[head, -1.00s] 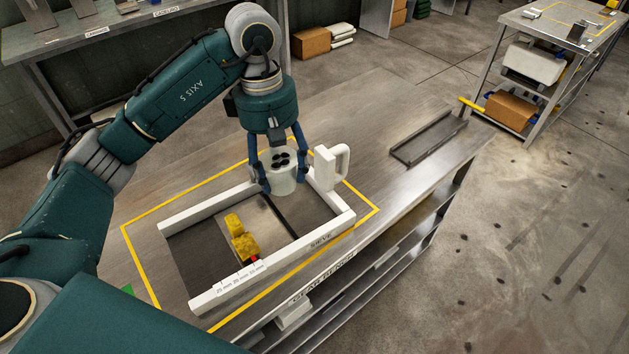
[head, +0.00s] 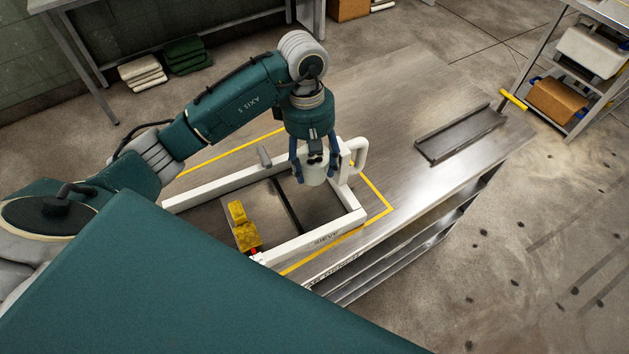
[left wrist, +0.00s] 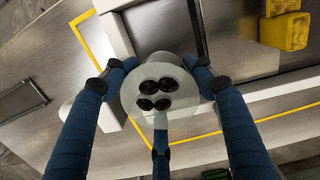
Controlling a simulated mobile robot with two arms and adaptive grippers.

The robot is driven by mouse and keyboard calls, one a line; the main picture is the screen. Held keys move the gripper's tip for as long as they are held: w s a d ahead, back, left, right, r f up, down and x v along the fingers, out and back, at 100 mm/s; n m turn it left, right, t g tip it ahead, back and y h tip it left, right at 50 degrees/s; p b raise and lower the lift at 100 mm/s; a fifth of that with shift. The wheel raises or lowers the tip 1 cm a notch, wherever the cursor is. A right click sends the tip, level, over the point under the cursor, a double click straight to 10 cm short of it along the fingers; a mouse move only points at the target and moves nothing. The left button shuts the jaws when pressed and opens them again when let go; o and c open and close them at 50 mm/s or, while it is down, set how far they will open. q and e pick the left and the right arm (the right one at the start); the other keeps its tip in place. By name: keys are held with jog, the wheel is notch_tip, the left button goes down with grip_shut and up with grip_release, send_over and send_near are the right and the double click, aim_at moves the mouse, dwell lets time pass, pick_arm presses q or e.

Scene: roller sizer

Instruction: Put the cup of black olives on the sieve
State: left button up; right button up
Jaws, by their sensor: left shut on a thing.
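The cup of black olives (head: 314,173) is pale and upright, with several dark olives at its mouth. My left gripper (head: 316,178) is shut around it at the back right corner of the sieve, near the upright white handle. The sieve (head: 325,238) is a white rectangular frame on the bench, with a dark bar across its inside. The left wrist view shows the cup (left wrist: 151,115) between three blue fingers, its olives seen from above. I cannot tell whether the cup's base touches anything. My right gripper is not in view.
Yellow blocks (head: 243,228) sit inside the frame at the left. A yellow line (head: 375,192) borders the sieve area. A shallow metal tray (head: 459,133) lies at the bench's right; bench surface between is clear.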

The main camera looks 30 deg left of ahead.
pick_arm(q)
notch_tip(320, 180, down, 4)
jog(key=shift+f+p, duration=0.1)
jog(key=shift+p, duration=0.25)
jog(key=p, duration=0.1)
send_over(316, 196)
jog(key=f, duration=0.4)
jog(key=shift+a+f, duration=0.15)
jog(key=shift+a, duration=0.1)
jog(key=shift+f, duration=0.3)
jog(key=o, duration=1.3)
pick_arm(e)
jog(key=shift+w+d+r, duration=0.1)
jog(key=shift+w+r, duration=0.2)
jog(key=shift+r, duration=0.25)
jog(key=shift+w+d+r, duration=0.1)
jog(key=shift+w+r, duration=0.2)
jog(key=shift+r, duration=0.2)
